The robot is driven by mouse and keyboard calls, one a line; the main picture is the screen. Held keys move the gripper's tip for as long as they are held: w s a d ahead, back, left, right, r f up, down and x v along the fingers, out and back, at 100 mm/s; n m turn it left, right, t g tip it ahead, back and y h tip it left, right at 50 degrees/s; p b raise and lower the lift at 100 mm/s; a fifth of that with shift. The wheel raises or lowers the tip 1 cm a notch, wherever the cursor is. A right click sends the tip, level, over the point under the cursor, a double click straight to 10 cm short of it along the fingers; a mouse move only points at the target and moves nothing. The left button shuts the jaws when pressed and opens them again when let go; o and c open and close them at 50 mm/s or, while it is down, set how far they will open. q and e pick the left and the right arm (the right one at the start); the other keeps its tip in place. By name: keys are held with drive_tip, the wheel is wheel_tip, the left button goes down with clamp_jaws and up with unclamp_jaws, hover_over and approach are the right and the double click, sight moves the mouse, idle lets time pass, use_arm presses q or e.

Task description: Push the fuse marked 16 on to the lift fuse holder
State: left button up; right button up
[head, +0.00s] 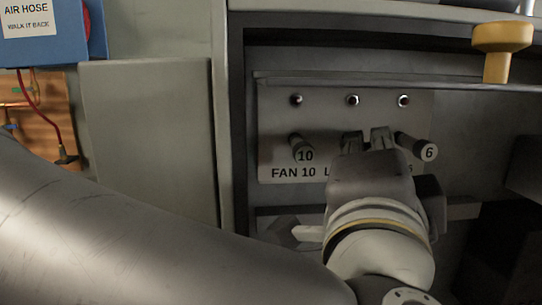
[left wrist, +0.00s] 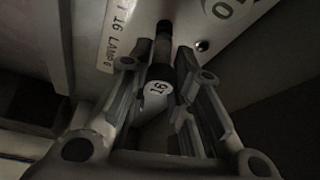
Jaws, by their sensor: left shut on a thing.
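My left gripper (head: 366,138) is in front of the middle of the fuse panel (head: 275,118), its fingers pointing at it. In the left wrist view the black fuse marked 16 (left wrist: 158,86) sits between the two fingers (left wrist: 158,75), its pale numbered end facing the camera. My gripper is shut on it. Behind it a dark post, the lift fuse holder (left wrist: 163,30), stands out from the panel in line with the fuse. I cannot tell how far the fuse is on it. In the head view my gripper hides the fuse and most of the LIFT label. My right gripper is not in view.
The fuse marked 10 (head: 302,150) is to the left over FAN 10, and the fuse marked 6 (head: 428,152) is close on the right. Several small round lamps (head: 297,99) line the panel above. A yellow knob (head: 501,50) is at upper right. A ledge (head: 390,81) overhangs the panel.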

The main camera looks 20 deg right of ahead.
use_arm(q)
drive_tip(key=shift+w, duration=0.4)
drive_tip(key=o, duration=0.9)
drive_tip(key=shift+d, duration=0.1)
